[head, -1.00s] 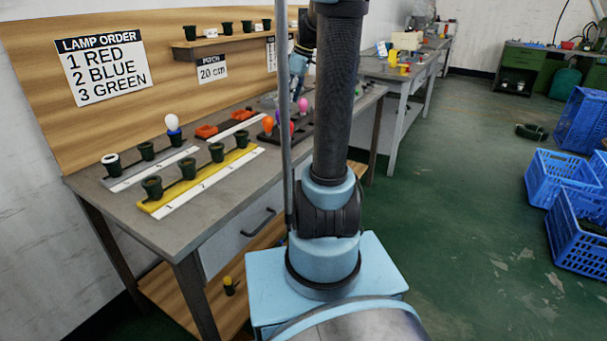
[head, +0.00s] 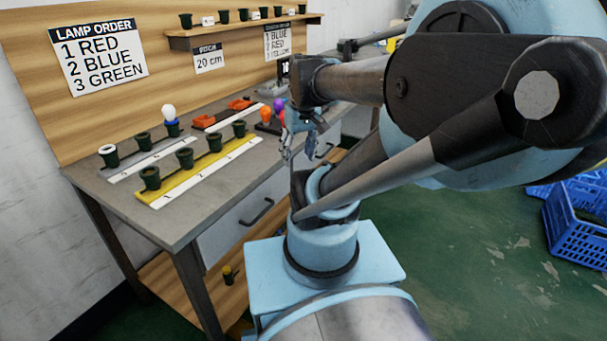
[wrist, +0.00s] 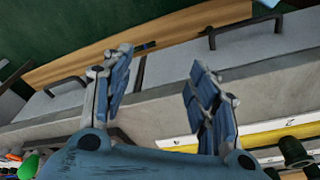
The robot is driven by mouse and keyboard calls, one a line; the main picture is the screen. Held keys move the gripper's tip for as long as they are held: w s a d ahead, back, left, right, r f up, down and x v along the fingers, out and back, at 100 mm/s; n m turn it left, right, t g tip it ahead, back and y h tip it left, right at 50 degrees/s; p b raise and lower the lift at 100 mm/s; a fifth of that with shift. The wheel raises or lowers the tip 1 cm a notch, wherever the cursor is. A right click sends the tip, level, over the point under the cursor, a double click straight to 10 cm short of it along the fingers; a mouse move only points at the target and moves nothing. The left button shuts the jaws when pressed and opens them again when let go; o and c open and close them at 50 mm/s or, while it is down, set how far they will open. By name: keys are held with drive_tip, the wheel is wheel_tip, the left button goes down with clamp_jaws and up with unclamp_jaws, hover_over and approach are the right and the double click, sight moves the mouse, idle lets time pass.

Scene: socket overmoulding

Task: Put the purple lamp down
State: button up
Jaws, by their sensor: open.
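The purple lamp (head: 279,104) stands among other lamps at the back right of the workbench, beside an orange lamp (head: 265,114). Its base is mostly hidden behind my arm. My gripper (head: 299,148) is open, in front and to the right of the lamps, near the bench's front edge. In the wrist view, the blue fingers of my gripper (wrist: 163,82) are spread wide with nothing between them. A green lamp (wrist: 28,166) shows at the lower left there; I cannot make out the purple lamp in that view.
A yellow strip with dark sockets (head: 209,164) lies on the bench (head: 150,222). Behind it, a grey strip holds sockets and a white lamp with a blue collar (head: 169,113). Red-orange parts (head: 204,122) lie farther back. Blue crates (head: 575,235) stand on the floor at right.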

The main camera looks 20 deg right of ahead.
drive_tip(key=s+f+m, duration=0.2)
drive_tip(key=s+f, duration=0.2)
drive_tip(key=f, duration=0.1)
drive_tip(key=shift+s+d+h, duration=0.2)
drive_tip(key=shift+d+h, duration=0.1)
drive_tip(key=shift+d, duration=0.05)
